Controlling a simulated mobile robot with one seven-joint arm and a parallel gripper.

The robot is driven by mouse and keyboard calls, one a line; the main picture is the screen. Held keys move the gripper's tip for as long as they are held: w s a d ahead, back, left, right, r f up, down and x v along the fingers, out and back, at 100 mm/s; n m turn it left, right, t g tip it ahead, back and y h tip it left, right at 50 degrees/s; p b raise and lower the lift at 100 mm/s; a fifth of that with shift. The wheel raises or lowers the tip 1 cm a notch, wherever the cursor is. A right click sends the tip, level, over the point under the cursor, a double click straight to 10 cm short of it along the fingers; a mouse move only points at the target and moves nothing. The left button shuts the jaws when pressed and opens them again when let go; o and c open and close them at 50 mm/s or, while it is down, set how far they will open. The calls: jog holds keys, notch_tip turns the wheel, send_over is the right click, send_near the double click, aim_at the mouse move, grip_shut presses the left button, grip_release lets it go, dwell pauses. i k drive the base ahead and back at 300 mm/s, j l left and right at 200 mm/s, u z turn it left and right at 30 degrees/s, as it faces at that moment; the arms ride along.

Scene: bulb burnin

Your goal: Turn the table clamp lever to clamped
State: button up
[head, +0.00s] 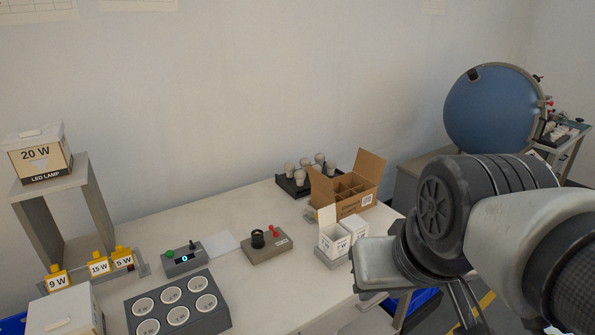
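A grey block (267,244) on the table holds a round black fitting (258,239) and a small red lever (274,231) at its right. It is the likeliest clamp, but no label is readable. The red lever stands up at a tilt; I cannot tell which setting it is in. My gripper (466,306) is at the lower right, beyond the table's right edge and well apart from the block. My own wrist hides most of it, and its fingertips are not clearly visible.
An open cardboard box (352,203), white cartons (334,240) and a bulb tray (294,187) stand right of the block. A control box (184,261) and a socket block (178,306) are left. A blue sphere (492,108) stands at the back right.

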aim_at(311, 214)
jog(key=i+l+u, duration=0.35)
jog(key=l, duration=0.3)
jog(key=i+l+u, duration=0.15)
jog(key=l, duration=0.2)
jog(key=i+l+u, duration=0.15)
jog(key=l, duration=0.2)
jog(key=i+l+u, duration=0.2)
jog(key=l, duration=0.2)
jog(key=i+l+u, duration=0.15)
jog(key=l, duration=0.25)
